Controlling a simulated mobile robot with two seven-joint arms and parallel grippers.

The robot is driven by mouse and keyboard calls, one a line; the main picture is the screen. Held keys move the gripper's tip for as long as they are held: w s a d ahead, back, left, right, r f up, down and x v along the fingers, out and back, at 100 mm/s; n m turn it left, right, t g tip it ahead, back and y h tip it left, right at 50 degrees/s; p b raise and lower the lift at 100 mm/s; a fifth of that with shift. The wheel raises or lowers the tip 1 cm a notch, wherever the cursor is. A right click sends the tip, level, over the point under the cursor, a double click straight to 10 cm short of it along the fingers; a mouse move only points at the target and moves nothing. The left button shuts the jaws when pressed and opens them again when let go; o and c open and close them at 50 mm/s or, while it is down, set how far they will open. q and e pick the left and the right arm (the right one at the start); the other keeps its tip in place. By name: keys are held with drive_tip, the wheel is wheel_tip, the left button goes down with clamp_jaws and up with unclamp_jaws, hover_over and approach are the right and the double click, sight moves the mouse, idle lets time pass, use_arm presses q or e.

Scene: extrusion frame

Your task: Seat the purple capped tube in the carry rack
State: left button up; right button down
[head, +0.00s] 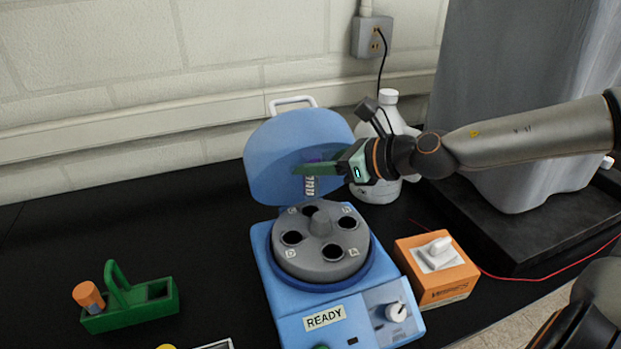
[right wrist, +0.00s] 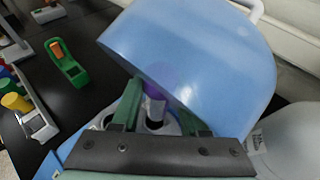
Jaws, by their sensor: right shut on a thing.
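The purple capped tube (head: 311,186) hangs upright above the centrifuge rotor, in front of the raised lid. My right gripper (head: 308,168) is shut on it just below its purple cap, which also shows between the fingers in the right wrist view (right wrist: 153,91). The green carry rack (head: 150,308) with an arched handle stands at the lower left, well away from the gripper. An orange-capped tube (head: 89,295) sits at its left end, and an opening shows at its right. The rack also appears in the right wrist view (right wrist: 72,71). My left gripper is out of view.
The blue centrifuge (head: 283,288) has its lid (head: 280,150) open and its grey rotor (head: 318,262) shows empty holes. A white bottle (head: 385,187) stands behind the gripper, an orange box (head: 440,285) at right. Black bench lies clear between centrifuge and rack.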

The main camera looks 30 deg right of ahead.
drive_tip(key=s+d+b, duration=0.2)
drive_tip(key=s+d, duration=0.1)
drive_tip(key=s, duration=0.5)
drive_tip(key=s+d+b, duration=0.3)
drive_tip(key=s+d, duration=0.1)
drive_tip(key=s, duration=0.4)
drive_tip(key=shift+s+d+f+b, duration=0.15)
drive_tip(key=shift+d+b, duration=0.1)
drive_tip(key=shift+b, duration=0.05)
idle(0.3)
